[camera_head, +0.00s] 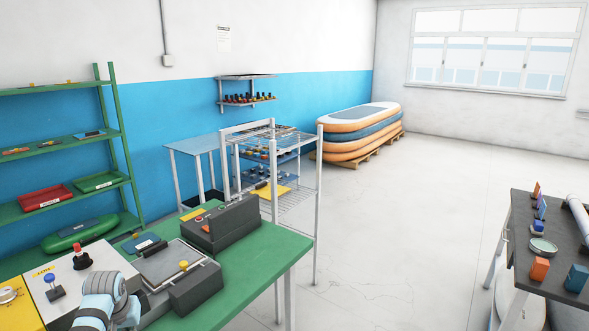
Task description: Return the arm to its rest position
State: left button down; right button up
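Part of my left arm, pale blue and grey, shows at the bottom left in the head view, in front of the green workbench (262,262). No gripper fingers can be made out on it. My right arm and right gripper are not in view. The bench carries a control panel with a red-topped lever (82,256) and a blue-knobbed lever (53,286). Beside the panel are a flat grey plate machine (168,264) and a dark box unit (222,228).
A green shelf rack (118,150) with trays stands at the left. A metal wire rack (296,205) stands behind the bench. Stacked inflatable boards (358,132) lie on a pallet at the back. A dark table (520,260) with small blocks stands right. The floor between is clear.

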pick_arm(q)
jog(key=s+d+m+t, duration=0.2)
jog(key=s+d, duration=0.1)
jog(key=w+d+r+m+t+y, duration=0.1)
jog(key=w+r+m+t, duration=0.1)
jog(key=w+r+t, duration=0.65)
jog(key=w+r+m+t, duration=0.1)
jog(key=w+r+t, duration=0.35)
jog(key=r, duration=0.65)
jog(key=s+d+f+g, duration=0.1)
jog(key=s+f+g, duration=0.2)
jog(key=s+f, duration=0.75)
jog(key=s+d+f+g+h, duration=0.1)
jog(key=s+d+f+g, duration=0.2)
jog(key=f, duration=1.4)
jog(key=s+f+g, duration=0.3)
jog(key=s+f, duration=0.5)
jog(key=f, duration=0.6)
jog(key=s+d+f+g, duration=0.2)
jog(key=s+f, duration=0.3)
jog(key=s, duration=0.8)
jog(key=s+d+f+g, duration=0.3)
jog(key=s+f, duration=0.3)
jog(key=s, duration=0.7)
jog(key=s+d+f+g+h, duration=0.1)
jog(key=s+f, duration=0.5)
jog(key=s, duration=0.7)
jog(key=shift+s+d+f+n+g+b, duration=0.25)
jog(key=shift+s+d+n+g+b, duration=0.15)
jog(key=shift+d+g, duration=0.45)
